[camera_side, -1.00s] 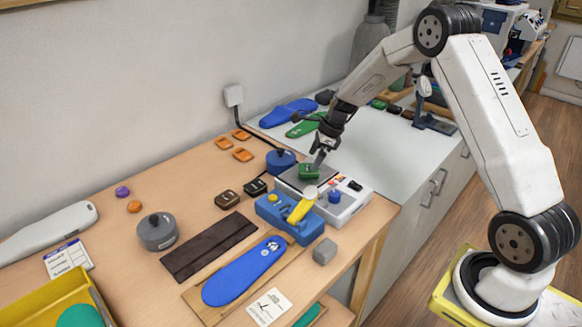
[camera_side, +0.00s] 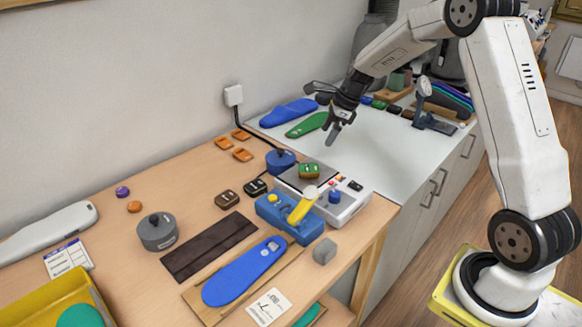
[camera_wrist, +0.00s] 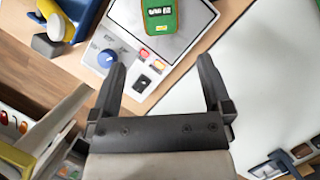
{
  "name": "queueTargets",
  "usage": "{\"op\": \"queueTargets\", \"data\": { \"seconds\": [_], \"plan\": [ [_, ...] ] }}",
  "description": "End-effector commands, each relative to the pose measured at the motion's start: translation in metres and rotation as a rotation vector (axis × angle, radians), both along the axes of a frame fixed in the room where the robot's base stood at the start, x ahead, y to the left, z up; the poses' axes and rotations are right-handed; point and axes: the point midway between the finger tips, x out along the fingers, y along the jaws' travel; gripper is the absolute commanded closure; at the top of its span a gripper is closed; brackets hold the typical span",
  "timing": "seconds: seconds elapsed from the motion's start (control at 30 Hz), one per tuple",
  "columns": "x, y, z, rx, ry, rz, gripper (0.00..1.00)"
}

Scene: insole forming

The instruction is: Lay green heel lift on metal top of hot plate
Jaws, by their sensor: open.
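The green heel lift (camera_side: 310,171) lies on the dark metal top of the hot plate (camera_side: 292,178). In the wrist view the green heel lift (camera_wrist: 160,20) sits on the metal plate (camera_wrist: 187,28), cut off by the top edge. My gripper (camera_side: 333,135) is above and to the right of the hot plate, apart from the lift. In the wrist view my gripper (camera_wrist: 161,75) has its two fingers spread with nothing between them.
A blue clamp block (camera_side: 290,217) with a yellow lever stands in front of the hot plate. A blue-lidded pot (camera_side: 281,161) is behind it. Blue and green insoles (camera_side: 289,112) lie at the back. The white surface (camera_side: 385,150) to the right is mostly clear.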

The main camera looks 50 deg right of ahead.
Motion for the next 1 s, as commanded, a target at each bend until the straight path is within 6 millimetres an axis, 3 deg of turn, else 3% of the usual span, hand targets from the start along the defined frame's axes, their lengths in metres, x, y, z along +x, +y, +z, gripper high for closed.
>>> {"op": "queueTargets", "data": {
  "seconds": [0.47, 0.67, 1.0],
  "plan": [
    [-0.006, 0.011, 0.0, -0.039, -0.01, 0.086, 0.0],
    [-0.027, 0.042, -0.001, -0.157, -0.046, 0.361, 0.0],
    [-0.093, 0.108, -0.006, -0.429, -0.138, 1.115, 0.0]
  ]
}}
